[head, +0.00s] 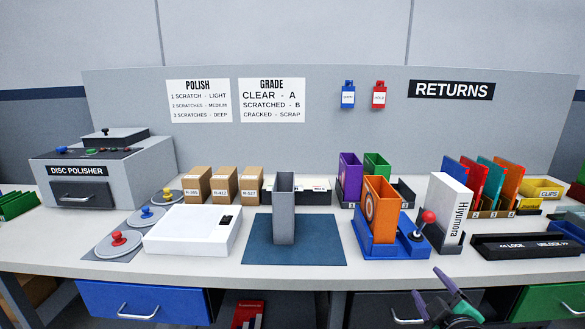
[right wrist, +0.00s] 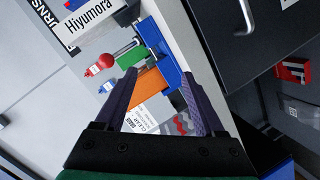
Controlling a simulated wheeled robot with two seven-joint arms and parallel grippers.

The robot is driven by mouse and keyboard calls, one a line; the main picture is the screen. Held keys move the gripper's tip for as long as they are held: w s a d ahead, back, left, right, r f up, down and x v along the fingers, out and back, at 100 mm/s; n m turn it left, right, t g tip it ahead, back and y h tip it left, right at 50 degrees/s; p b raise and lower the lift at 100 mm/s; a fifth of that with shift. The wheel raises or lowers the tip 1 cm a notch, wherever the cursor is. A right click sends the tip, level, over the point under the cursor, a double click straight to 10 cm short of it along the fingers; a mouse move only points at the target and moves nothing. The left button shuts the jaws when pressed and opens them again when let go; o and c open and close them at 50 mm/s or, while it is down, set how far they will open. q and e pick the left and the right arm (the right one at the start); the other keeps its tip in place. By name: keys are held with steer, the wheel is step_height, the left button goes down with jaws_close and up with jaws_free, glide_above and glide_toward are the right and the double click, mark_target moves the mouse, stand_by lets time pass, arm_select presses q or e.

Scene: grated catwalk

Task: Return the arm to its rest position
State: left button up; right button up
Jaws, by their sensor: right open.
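My right gripper (head: 432,290) is low at the front right of the bench, in front of its edge. Its two dark fingers stand apart with nothing between them. In the right wrist view the open fingers (right wrist: 161,80) frame the orange case (right wrist: 150,78) and blue stand (right wrist: 165,62), which lie beyond them and apart from them. In the head view the orange case (head: 381,208) stands upright in the blue stand (head: 363,241), left of the gripper. My left gripper is not in view.
The white Hiyumora case (head: 449,208) stands in a grey holder behind the gripper. A black lock tray (head: 524,247) lies to the right. Below the bench are a dark drawer (head: 380,308) and a green drawer (head: 550,305). The blue mat (head: 262,252) holds a grey upright bin (head: 284,215).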

steer(key=s+a+f+m+g+y, duration=0.1)
steer(key=s+a+f+m+g, duration=0.2)
steer(key=s+f, duration=0.35)
steer(key=s+a+f+m+g+y, duration=0.1)
steer(key=s+f+m+g, duration=0.1)
steer(key=s+f+g, duration=0.5)
steer(key=s+a+f+m+g+y, duration=0.1)
steer(key=s+a+f+m, duration=0.15)
steer(key=s+f, duration=0.45)
step_height(320, 180, down, 21)
steer(key=s+d+g+p, duration=0.1)
steer(key=s+g+p, duration=0.1)
steer(key=p, duration=0.2)
steer(key=s+d+f+p, duration=0.1)
steer(key=s+f, duration=0.4)
steer(key=s, duration=0.3)
steer(key=s+d+f+p, duration=0.1)
steer(key=s+d+f, duration=0.1)
steer(key=s+f, duration=0.4)
steer(key=shift+s+g+h, duration=0.3)
steer(key=shift+s+g, duration=0.1)
steer(key=shift+s, duration=0.45)
